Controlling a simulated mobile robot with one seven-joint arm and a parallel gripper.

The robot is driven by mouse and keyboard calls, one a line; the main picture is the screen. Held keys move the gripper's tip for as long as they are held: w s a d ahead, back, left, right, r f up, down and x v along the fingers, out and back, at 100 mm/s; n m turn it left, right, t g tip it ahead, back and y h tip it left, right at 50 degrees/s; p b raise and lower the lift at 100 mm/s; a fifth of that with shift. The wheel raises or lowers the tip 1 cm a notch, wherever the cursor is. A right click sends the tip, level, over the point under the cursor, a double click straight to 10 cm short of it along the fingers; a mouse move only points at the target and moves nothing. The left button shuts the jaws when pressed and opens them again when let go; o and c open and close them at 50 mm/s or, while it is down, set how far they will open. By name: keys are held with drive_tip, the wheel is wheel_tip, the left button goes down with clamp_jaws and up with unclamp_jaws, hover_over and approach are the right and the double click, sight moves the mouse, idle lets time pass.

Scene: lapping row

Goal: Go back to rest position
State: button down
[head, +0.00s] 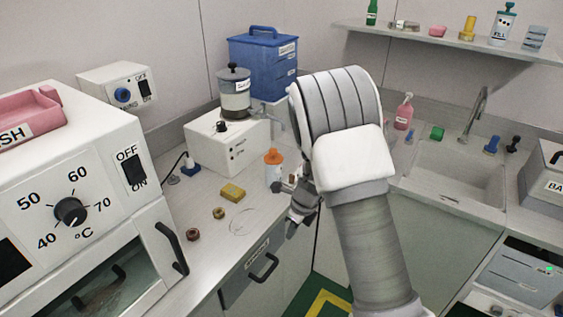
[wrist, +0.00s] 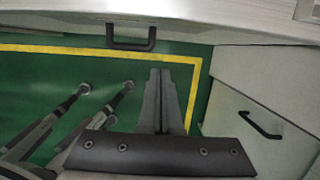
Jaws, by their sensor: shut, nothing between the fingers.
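My gripper (wrist: 160,82) points down in the wrist view, over the green floor with its yellow line. Its two fingers lie together with nothing between them. In the head view my gripper (head: 292,222) is small and partly hidden behind my arm, in front of the counter edge. My arm fills the middle of the head view and hides part of the counter behind it.
An oven-like box (head: 85,185) with a dial stands at left. A sink (head: 455,180) lies at right. A drawer handle (wrist: 131,42) juts out near my gripper.

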drive_tip(key=s+d+r+n+t+p, duration=0.1)
drive_tip(key=s+r+n, duration=0.25)
drive_tip(key=r, duration=0.45)
drive_tip(key=s+d+r+n, duration=0.1)
drive_tip(key=s+r+n, duration=0.2)
drive_tip(key=r+n, duration=0.35)
drive_tip(key=s+d+r+n+t+p, duration=0.15)
drive_tip(key=s+r, duration=0.25)
drive_tip(key=r, duration=0.6)
drive_tip(key=s+d+r+n+h+p, duration=0.1)
drive_tip(key=s+d+r+n, duration=0.1)
drive_tip(key=s+r+n, duration=0.3)
drive_tip(key=s+d+r+n+t+h, duration=0.1)
drive_tip(key=s+d+r+n, duration=0.2)
drive_tip(key=s+r+n, duration=0.2)
drive_tip(key=shift+s+d+n+p, duration=0.35)
drive_tip(key=shift+s+n, duration=1.5)
drive_tip(key=shift+s, duration=1.55)
drive_tip(key=shift+t, duration=0.25)
